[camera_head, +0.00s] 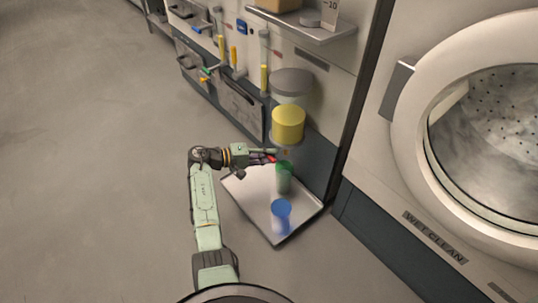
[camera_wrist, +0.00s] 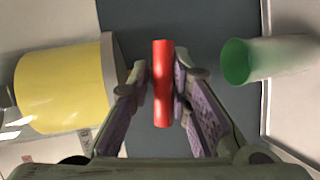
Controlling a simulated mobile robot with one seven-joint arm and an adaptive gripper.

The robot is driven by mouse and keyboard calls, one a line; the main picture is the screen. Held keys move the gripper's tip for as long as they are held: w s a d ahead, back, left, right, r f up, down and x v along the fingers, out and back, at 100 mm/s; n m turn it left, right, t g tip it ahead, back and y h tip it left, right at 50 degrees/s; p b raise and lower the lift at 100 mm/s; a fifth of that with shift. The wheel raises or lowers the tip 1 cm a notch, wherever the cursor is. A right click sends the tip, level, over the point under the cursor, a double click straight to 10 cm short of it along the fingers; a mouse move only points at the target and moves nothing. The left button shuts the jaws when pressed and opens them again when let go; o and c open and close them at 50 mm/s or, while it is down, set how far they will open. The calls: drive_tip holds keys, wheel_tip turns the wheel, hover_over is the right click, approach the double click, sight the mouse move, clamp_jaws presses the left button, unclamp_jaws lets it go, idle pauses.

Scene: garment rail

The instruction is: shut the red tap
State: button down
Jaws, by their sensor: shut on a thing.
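The red tap (camera_wrist: 163,84) shows as a small red bar in the middle of the wrist view. It stands between the two purple-padded fingers of my gripper (camera_wrist: 161,78), which are shut on it. In the head view the red tap (camera_head: 271,158) is a small red spot at the tip of my gripper (camera_head: 266,157), just below the yellow container (camera_head: 288,126). The tap's body and spout are hidden or too small to make out.
A green cup (camera_head: 284,180) and a blue cup (camera_head: 280,214) stand on a pale tray (camera_head: 247,196) on the floor. The green cup is close beside my gripper. A washing machine door (camera_head: 413,110) is at the right. Open floor lies at the left.

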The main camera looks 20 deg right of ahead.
drive_tip(key=shift+a+f+n+g+h, duration=0.15)
drive_tip(key=shift+n+g+h, duration=0.15)
drive_tip(key=shift+n, duration=0.5)
drive_tip(key=c, duration=1.5)
unclamp_jaws()
drive_tip(key=shift+c, duration=0.2)
drive_tip(key=a+r, duration=0.2)
drive_tip(key=a, duration=0.9)
drive_tip(key=shift+w+a, duration=0.3)
drive_tip(key=shift+a, duration=0.05)
drive_tip(key=shift+r, duration=0.1)
